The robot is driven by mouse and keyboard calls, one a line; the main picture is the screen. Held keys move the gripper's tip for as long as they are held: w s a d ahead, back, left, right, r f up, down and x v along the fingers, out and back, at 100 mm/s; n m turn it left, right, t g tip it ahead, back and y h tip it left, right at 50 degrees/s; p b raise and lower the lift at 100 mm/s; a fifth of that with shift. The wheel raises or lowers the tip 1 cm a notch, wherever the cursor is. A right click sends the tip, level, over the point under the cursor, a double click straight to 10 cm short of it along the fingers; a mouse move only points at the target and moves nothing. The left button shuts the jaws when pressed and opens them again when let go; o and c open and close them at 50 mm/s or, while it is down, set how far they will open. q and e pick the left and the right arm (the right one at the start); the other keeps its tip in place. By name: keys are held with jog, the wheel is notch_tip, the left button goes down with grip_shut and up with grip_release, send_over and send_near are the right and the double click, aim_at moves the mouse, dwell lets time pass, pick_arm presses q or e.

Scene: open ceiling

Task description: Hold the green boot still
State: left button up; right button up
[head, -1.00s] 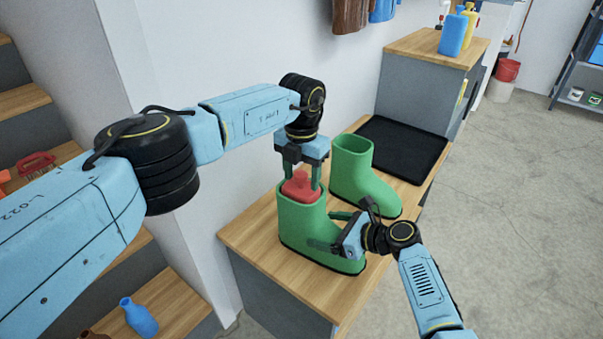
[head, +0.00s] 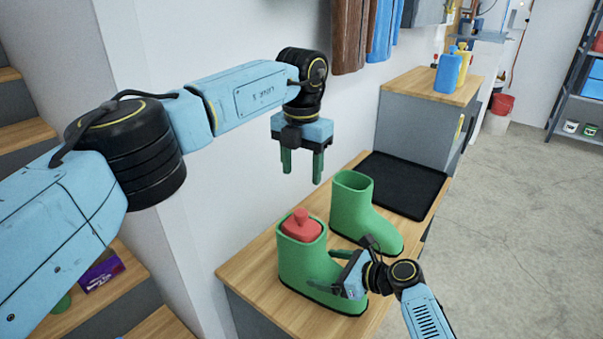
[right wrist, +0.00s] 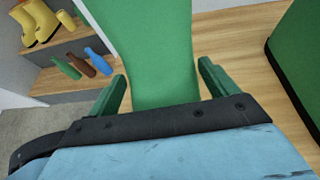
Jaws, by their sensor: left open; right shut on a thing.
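Two green boots stand upright on a wooden bench top. The nearer green boot (head: 298,262) has a red bottle (head: 301,227) in its shaft, its upper part and cap showing above the rim. My right gripper (head: 335,271) is shut on this boot, one finger on each side; the boot also fills the middle of the right wrist view (right wrist: 160,60). The farther green boot (head: 361,212) stands behind it with an empty-looking opening. My left gripper (head: 302,172) is open and empty, above the nearer boot and apart from the bottle.
A black tray (head: 402,184) lies on the bench top (head: 250,266) behind the boots. A grey cabinet farther back carries a blue bottle (head: 447,73) and a yellow one. Brown and blue garments hang on the wall. Wooden steps are at the left; open floor lies to the right.

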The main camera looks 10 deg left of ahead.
jog(key=o, duration=1.1)
